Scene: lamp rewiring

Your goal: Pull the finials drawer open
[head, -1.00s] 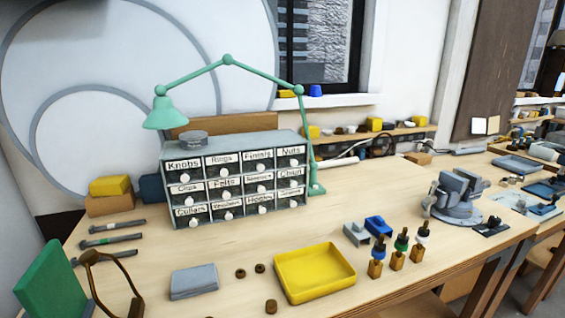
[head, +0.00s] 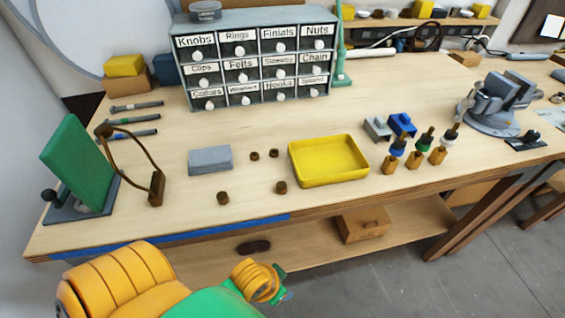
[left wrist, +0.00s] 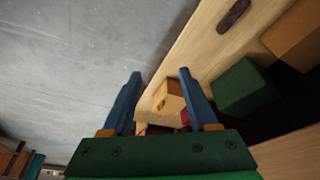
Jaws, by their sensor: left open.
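The finials drawer (head: 270,46) is in the top row of the grey drawer cabinet (head: 187,99), third from the left, between Rings and Nuts. Its label reads Finials, and a round white knob (head: 281,47) sits below the label. Its front looks flush with its neighbours, so the drawer looks shut. My left arm is low in the head view, in front of the table and well away from the cabinet. In the left wrist view, my left gripper (left wrist: 163,90) has its blue fingers apart with nothing between them. My right gripper is not in view.
A yellow tray (head: 328,178), a grey block (head: 210,159) and small brown knobs lie on the table before the cabinet. A green panel (head: 77,163) stands at left. The lamp's base (head: 341,79) is right of the cabinet. The table's front edge (head: 220,224) lies between my arm and the cabinet.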

